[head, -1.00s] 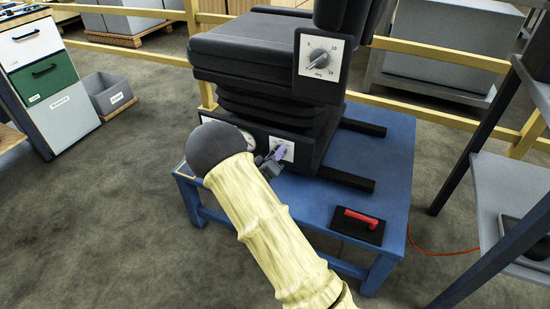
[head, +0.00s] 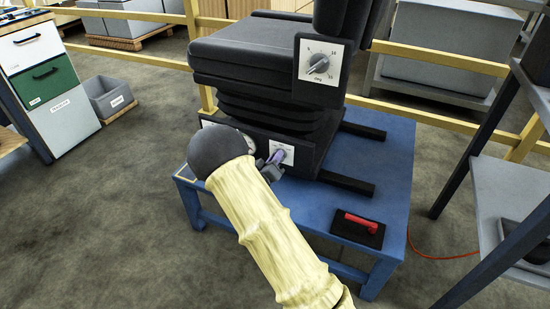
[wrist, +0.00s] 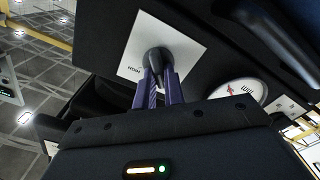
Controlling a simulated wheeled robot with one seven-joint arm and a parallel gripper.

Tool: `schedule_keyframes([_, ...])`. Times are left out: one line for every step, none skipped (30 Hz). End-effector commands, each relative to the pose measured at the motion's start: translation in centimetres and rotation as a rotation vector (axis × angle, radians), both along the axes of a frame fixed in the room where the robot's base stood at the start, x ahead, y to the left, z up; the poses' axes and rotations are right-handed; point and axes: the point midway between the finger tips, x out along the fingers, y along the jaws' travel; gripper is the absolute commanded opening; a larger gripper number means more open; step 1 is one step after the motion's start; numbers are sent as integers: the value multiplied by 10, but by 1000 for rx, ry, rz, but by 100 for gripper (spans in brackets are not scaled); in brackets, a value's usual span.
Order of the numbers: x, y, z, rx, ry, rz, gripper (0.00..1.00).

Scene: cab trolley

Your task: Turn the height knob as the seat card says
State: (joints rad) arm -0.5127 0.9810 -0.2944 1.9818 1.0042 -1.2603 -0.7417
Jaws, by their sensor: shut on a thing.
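The height knob (wrist: 157,58) is dark and sits on a white plate on the seat's lower front panel; the plate (head: 286,158) also shows in the head view. My gripper (wrist: 160,85) is shut on the knob, one purple finger on each side. In the head view my gripper (head: 275,157) is at the same plate, and the knob is mostly hidden by the fingers. The plate's lettering is too small and tilted to read fully. A round white gauge with a red needle (wrist: 238,92) is beside the plate. I cannot make out a seat card.
The black seat (head: 250,60) stands on a blue bench (head: 385,190). A second knob (head: 318,64) with a degree scale is on its side. A black pad with a red handle (head: 357,224) lies at the bench's front. A dark-framed shelf (head: 510,195) stands at the right.

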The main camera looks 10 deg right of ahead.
Motion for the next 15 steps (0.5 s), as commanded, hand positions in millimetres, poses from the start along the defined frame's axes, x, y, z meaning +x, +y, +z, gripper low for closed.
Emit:
schedule_keyframes([0,1,0,19,-10,2,0])
schedule_keyframes([0,1,0,32,-20,2,0])
schedule_keyframes([-1,1,0,52,-34,2,0])
schedule_keyframes([-1,0,0,67,-44,2,0])
schedule_keyframes([-1,0,0,85,-57,1,0])
schedule_keyframes([-1,0,0,107,-74,1,0])
schedule_keyframes([-1,0,0,125,-86,0,0])
schedule_keyframes([-1,-1,0,145,-100,1,0])
schedule_keyframes([-1,-1,0,171,-119,1,0])
schedule_keyframes([-1,-1,0,192,-134,1,0])
schedule_keyframes([-2,-1,0,213,-149,1,0])
schedule_keyframes([-2,-1,0,241,-170,1,0])
schedule_keyframes([-2,-1,0,262,-185,1,0])
schedule_keyframes([-2,-1,0,283,-200,1,0])
schedule_keyframes([-2,-1,0,311,-221,1,0])
